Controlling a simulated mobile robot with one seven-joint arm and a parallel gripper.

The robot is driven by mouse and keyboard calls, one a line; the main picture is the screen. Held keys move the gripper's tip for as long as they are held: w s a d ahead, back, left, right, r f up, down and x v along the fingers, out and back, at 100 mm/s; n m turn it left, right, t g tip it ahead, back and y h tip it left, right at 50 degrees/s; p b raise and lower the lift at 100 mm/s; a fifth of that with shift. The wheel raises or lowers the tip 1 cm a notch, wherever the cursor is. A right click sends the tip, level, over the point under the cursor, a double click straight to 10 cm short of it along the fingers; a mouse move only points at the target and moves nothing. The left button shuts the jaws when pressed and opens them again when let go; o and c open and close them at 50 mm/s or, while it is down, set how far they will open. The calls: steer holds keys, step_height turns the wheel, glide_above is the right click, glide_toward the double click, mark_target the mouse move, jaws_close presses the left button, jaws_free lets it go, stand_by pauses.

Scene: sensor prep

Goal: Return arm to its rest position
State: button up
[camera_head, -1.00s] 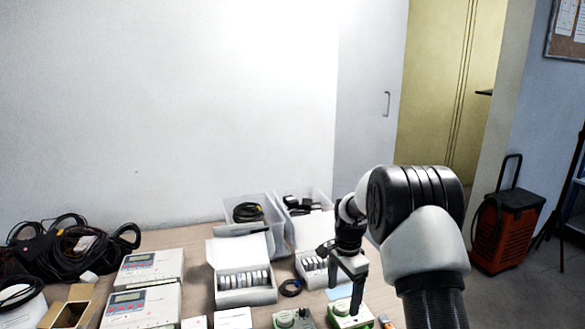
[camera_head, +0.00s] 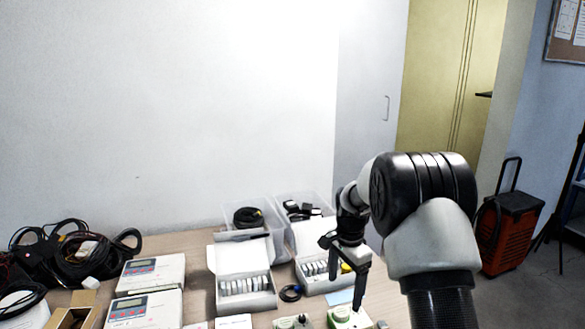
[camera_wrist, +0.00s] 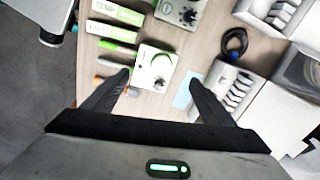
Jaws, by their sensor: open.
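My gripper (camera_head: 345,285) points down above the right part of the table, over a green and white device with a knob (camera_head: 348,318). In the wrist view my gripper (camera_wrist: 160,82) has its two dark fingers spread wide with nothing held between them. The green and white device (camera_wrist: 155,68) lies on the table beyond the fingertips, and a light blue card (camera_wrist: 184,90) lies beside it. My gripper appears apart from the table and these things.
Two meters (camera_head: 150,270) and black cable coils (camera_head: 75,250) are at left. An orange-black case (camera_head: 510,230) stands on the floor at right. The space above the table's left is free.

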steer(key=s+r+n+t, duration=0.1)
steer(key=s+r+n, duration=0.2)
steer(key=s+r, duration=0.5)
steer(key=s+r+n+t, duration=0.25)
steer(key=s+r, duration=0.25)
steer(key=r, duration=0.6)
steer(key=s+r+n+t, duration=0.25)
steer(key=s+n, duration=0.45)
steer(key=s, duration=1.3)
step_height(320, 180, up, 12)
steer(key=p, duration=1.2)
steer(key=shift+s+r+g, duration=0.15)
steer(key=shift+r+g, duration=0.05)
steer(key=shift+g, duration=0.1)
